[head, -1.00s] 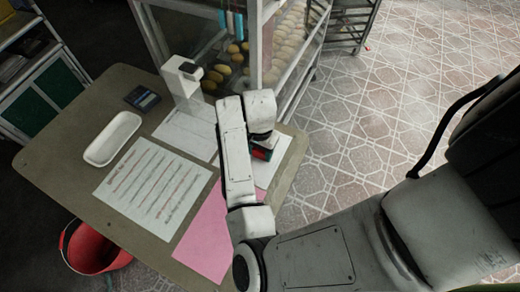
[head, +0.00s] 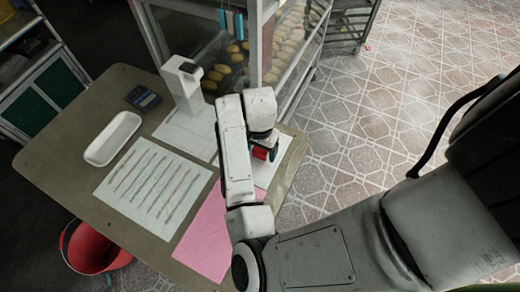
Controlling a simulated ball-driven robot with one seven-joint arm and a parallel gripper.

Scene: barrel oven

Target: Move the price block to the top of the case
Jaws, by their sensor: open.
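A small red block (head: 260,153), which looks like the price block, is at the right part of the table, over a white sheet. Whether it rests on the sheet cannot be told. My gripper (head: 265,151) points down at it, with its fingers open beside the block. My own wrist and forearm hide much of both, and contact is not clear. The glass-sided case (head: 268,50) with rows of buns inside stands beyond the table's far edge; its top is mostly cut off by the frame's upper edge.
The table (head: 75,130) also holds a white tray (head: 112,139), a dark calculator (head: 143,98), a white upright device (head: 184,85), a lined sheet (head: 153,188) and a pink sheet (head: 205,240). A red bucket (head: 95,248) stands at left. Tiled floor lies open at right.

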